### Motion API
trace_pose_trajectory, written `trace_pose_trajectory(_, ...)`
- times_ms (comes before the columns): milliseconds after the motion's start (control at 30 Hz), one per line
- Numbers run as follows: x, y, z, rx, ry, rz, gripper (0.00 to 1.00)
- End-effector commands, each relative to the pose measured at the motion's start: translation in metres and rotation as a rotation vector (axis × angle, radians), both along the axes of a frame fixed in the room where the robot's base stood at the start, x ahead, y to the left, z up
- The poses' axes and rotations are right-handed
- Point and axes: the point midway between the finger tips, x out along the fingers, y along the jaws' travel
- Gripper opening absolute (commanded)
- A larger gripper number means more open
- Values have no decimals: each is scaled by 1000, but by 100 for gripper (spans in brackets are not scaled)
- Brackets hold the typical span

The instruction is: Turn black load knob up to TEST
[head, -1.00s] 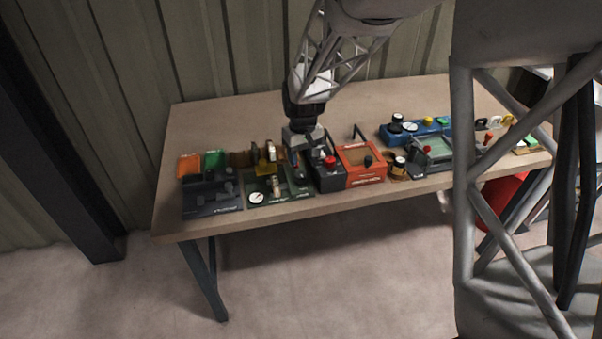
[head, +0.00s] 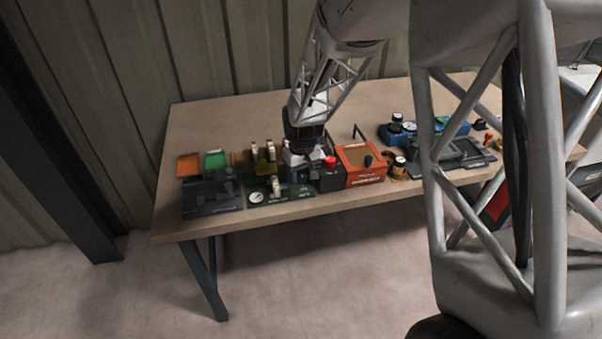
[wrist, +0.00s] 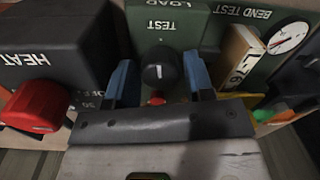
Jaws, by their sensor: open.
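The black load knob (wrist: 158,70) stands on a dark green panel (wrist: 180,42) in the wrist view. It has a short white line on its face, roughly upright in the picture. The words TEST and LOAD are printed upside down above it. My gripper (wrist: 159,60) is open, with one blue finger on each side of the knob. A gap shows between the knob and each finger. In the head view my gripper (head: 303,167) is low over the right part of the green panel (head: 297,190) and hides the knob.
A dark HEAT box (wrist: 62,50) with a red knob (wrist: 36,104) is close on the left in the wrist view. A cream L-76 block (wrist: 240,56) and a BEND TEST gauge (wrist: 288,38) are on the right. An orange box (head: 362,165) is nearby.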

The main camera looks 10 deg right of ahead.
Motion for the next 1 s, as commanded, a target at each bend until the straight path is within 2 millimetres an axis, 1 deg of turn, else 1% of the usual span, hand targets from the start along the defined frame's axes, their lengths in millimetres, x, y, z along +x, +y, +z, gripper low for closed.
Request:
trace_pose_trajectory(33, 0, 0, 0, 0, 0, 0, 47)
trace_pose_trajectory(200, 0, 0, 0, 0, 0, 0, 21)
trace_pose_trajectory(233, 0, 0, 0, 0, 0, 0, 16)
trace_pose_trajectory(267, 0, 0, 0, 0, 0, 0, 14)
trace_pose_trajectory(367, 0, 0, 0, 0, 0, -7, 14)
trace_pose_trajectory(633, 0, 0, 0, 0, -1, -95, 14)
trace_pose_trajectory(900, 0, 0, 0, 0, -1, -101, 14)
trace_pose_trajectory(933, 0, 0, 0, 0, -1, -101, 41)
trace_pose_trajectory(1000, 0, 0, 0, 0, -1, -101, 48)
